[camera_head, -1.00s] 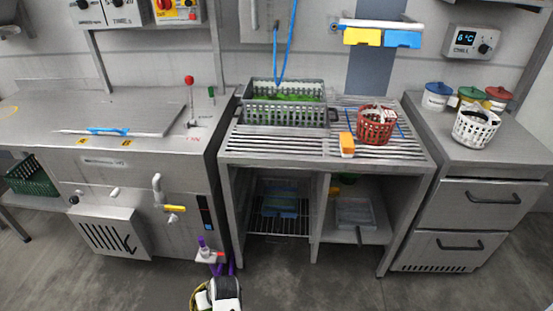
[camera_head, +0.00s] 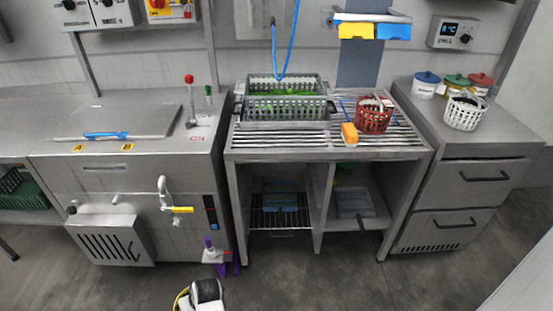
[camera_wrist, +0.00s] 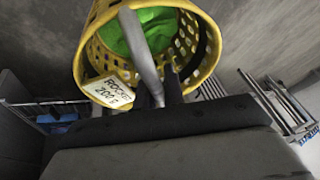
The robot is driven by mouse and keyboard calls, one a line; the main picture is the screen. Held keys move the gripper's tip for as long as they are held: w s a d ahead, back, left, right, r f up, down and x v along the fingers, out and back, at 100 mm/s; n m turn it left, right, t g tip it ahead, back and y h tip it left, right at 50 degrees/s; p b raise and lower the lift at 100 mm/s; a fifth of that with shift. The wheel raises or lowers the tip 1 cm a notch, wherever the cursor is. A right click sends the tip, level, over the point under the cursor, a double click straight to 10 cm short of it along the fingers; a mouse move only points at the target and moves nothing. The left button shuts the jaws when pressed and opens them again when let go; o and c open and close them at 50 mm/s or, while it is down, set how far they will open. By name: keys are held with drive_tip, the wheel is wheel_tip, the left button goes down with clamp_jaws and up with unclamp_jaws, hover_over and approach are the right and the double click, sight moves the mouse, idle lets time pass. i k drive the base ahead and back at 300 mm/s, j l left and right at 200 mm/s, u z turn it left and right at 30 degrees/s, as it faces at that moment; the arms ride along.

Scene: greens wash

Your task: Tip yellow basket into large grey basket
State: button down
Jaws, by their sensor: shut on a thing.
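The yellow basket (camera_wrist: 92,52) fills the upper middle of the wrist view. It has round holes, a white tag (camera_wrist: 108,89) reading "ROCKET 200 g" and bright green leaves (camera_wrist: 150,30) inside. My gripper (camera_wrist: 160,88) is shut on its grey handle. In the head view, only a sliver of the yellow basket (camera_head: 181,299) shows at the bottom edge, beside my white and black wrist. The large grey basket (camera_head: 285,110) stands upright on the slatted counter with green stuff inside. The yellow basket is low, in front of the counter and apart from the grey basket.
A white basket (camera_head: 463,114) stands on the right cabinet.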

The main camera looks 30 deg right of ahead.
sight(278, 105)
drive_tip(key=j, duration=0.3)
drive_tip(key=i+j, duration=0.1)
drive_tip(key=j, duration=0.15)
drive_tip(key=j+z, duration=0.25)
drive_tip(key=z, duration=1.25)
drive_tip(key=i+j, duration=0.05)
